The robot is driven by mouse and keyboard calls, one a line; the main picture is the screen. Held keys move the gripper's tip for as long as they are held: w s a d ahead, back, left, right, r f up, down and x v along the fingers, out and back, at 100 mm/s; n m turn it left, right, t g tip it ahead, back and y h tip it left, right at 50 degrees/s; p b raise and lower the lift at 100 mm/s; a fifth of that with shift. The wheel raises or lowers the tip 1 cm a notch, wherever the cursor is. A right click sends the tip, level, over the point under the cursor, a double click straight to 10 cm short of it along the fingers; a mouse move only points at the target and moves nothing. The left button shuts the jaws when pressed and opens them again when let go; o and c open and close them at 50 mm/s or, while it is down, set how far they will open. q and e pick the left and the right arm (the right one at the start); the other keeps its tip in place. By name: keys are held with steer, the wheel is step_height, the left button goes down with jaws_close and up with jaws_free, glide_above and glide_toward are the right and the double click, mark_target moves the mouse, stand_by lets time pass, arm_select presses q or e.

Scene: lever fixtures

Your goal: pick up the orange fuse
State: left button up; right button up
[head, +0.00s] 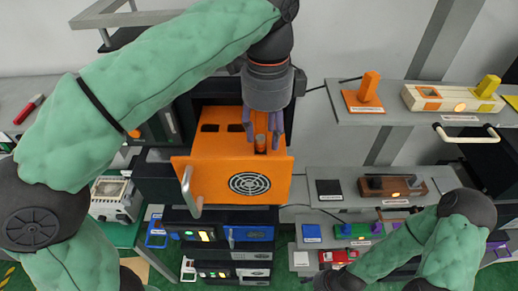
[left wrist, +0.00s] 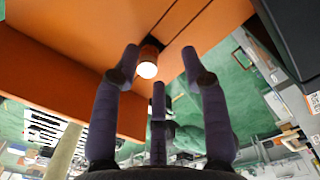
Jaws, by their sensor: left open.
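The orange fuse (head: 260,143) stands upright in the top of the pulled-out orange drawer (head: 215,178), near its right side. In the left wrist view the fuse (left wrist: 148,62) shows a bright white end and an orange-brown body against the orange panel. My left gripper (head: 264,132) points down over the drawer with its purple fingers on either side of the fuse. In the left wrist view the left gripper (left wrist: 160,66) is open, with gaps between the fingers and the fuse. My right arm is at the lower right, and its gripper is out of view.
The drawer's front has a metal handle (head: 190,190) and a round grille (head: 249,183). A blue unit (head: 225,232) is below. Shelves at right hold an orange lever fixture (head: 366,95), a beige fixture (head: 445,98) and a brown fixture (head: 392,187).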

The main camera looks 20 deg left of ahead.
mark_target(258, 140)
arm_select(q)
steer(key=shift+s+a+f+b, duration=0.25)
steer(key=shift+s+f+b, duration=0.1)
steer(key=shift+s+f, duration=0.15)
steer(key=shift+s+a+f+b, duration=0.3)
steer(key=shift+s+f, duration=0.1)
steer(key=shift+f, duration=0.2)
steer(key=shift+w+d, duration=0.25)
steer(key=shift+w, duration=0.2)
steer(key=shift+w+f, duration=0.1)
steer(key=shift+w, duration=0.1)
steer(key=shift+c, duration=0.9)
steer(key=c, duration=0.5)
steer(key=shift+s, duration=0.2)
jaws_close()
steer(key=shift+s+a, duration=0.1)
steer(key=shift+s, duration=0.05)
steer(key=shift+w, duration=0.2)
